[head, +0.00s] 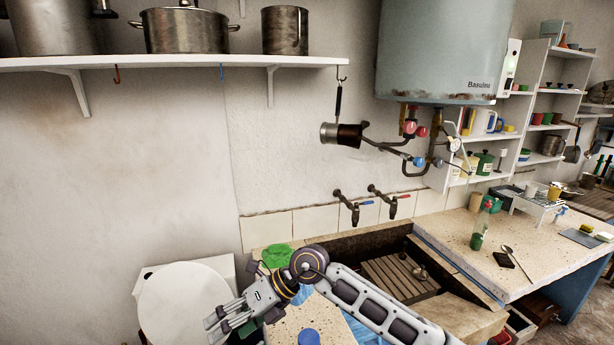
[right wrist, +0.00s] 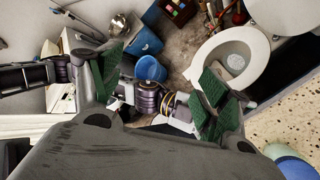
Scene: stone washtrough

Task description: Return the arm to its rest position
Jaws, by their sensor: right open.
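My right arm (head: 365,305) comes in from the bottom right and reaches left across the front of the stone trough. My right gripper (head: 221,319) is at its left end, in front of the white toilet lid (head: 170,305). In the right wrist view its two green-padded fingers stand wide apart, and the open gripper (right wrist: 157,85) has nothing held between them. Grey and dark links of my own body show beyond the fingers there. My left gripper does not show in either view.
The trough (head: 400,278) with a wooden slatted rack lies right of the gripper. A green round thing (head: 277,256) sits close behind the wrist. Taps (head: 350,205) and a hanging pot (head: 342,134) are above. The right wrist view shows a toilet seat (right wrist: 262,65) and blue buckets (right wrist: 150,68).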

